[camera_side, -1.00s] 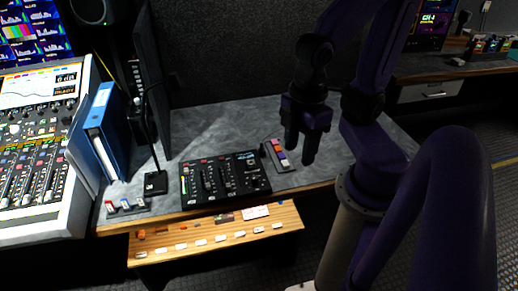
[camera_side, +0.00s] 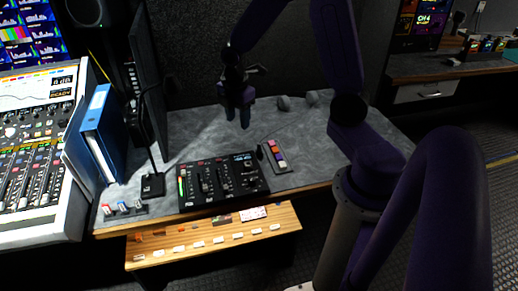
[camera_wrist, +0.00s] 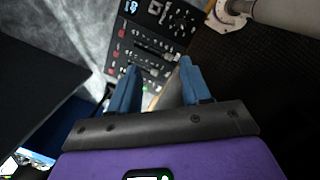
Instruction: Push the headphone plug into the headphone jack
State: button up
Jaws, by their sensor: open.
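My gripper (camera_side: 238,118) is open and empty, held above the grey desk behind the mixer. In the wrist view my gripper (camera_wrist: 158,66) shows two blue fingers spread apart, with the black mixer (camera_wrist: 152,38) beyond them. The mixer (camera_side: 222,182) lies flat near the desk's front edge, with faders and knobs. A small dark upright thing (camera_side: 260,153) stands by its right edge; I cannot tell whether it is the plug. Two grey rounded shapes (camera_side: 284,102) lie on the desk right of my gripper, perhaps headphones. I cannot make out the headphone jack.
A strip of coloured buttons (camera_side: 275,156) lies right of the mixer. A gooseneck microphone (camera_side: 153,184), blue binder (camera_side: 103,135) and dark monitor (camera_side: 150,75) stand at left. A wooden shelf (camera_side: 215,235) juts out below the desk edge. The desk behind the mixer is mostly clear.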

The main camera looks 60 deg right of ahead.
jog(key=n, duration=0.2)
send_near(259, 144)
jog(key=shift+g, duration=0.3)
notch_tip(259, 144, down, 4)
jog(key=shift+w+d+f, duration=0.1)
jog(key=shift+d, duration=0.05)
jog(key=shift+h, duration=0.3)
jog(key=shift+w+d+f, duration=0.1)
jog(key=shift+d+f, duration=0.05)
jog(key=shift+f, duration=0.85)
jog(key=shift+w+d+f, duration=0.1)
jog(key=shift+d+f, duration=0.05)
jog(key=shift+f, duration=0.85)
jog(key=shift+d+f, duration=0.15)
jog(key=shift+f, duration=0.8)
grip_shut()
